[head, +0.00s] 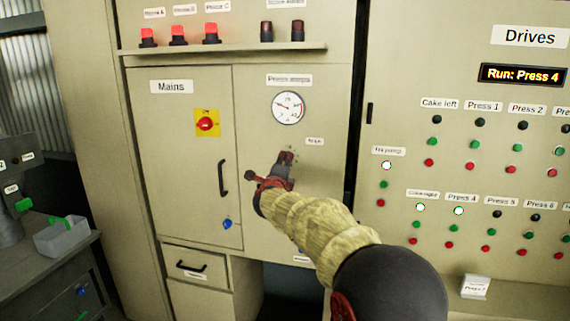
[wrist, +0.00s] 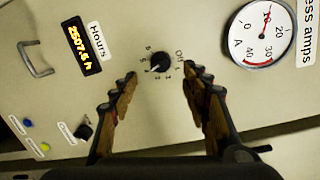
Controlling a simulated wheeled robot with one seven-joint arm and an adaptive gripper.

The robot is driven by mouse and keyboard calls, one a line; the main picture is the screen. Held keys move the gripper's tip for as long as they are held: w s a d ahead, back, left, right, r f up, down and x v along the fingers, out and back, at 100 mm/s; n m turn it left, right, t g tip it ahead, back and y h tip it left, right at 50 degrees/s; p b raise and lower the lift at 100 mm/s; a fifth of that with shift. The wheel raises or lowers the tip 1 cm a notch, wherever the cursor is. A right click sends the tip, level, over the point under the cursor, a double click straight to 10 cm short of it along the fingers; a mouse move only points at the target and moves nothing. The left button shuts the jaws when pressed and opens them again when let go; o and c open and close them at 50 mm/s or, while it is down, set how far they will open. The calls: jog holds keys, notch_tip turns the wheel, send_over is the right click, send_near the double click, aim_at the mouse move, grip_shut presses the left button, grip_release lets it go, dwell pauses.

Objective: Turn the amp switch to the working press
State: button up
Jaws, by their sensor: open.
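The amp switch (wrist: 158,63) is a small black rotary knob on the beige panel, ringed by Off and number marks. Its pointer seems to lean to the lower left in the wrist view, but I cannot tell exactly which mark it meets. My gripper (wrist: 160,77) is open, with one finger on each side of the knob and visible gaps between. The drives display (head: 522,75) reads "Run: Press 4".
The gauge also shows beside the switch in the wrist view (wrist: 263,33). An hours counter (wrist: 80,47), a metal handle (wrist: 33,55) and another black knob (wrist: 83,130) are nearby. The Mains door has a red-yellow switch (head: 207,123). A lamp is lit under Press 4 (head: 458,211).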

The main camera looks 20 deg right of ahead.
jog(key=shift+v, duration=2.2)
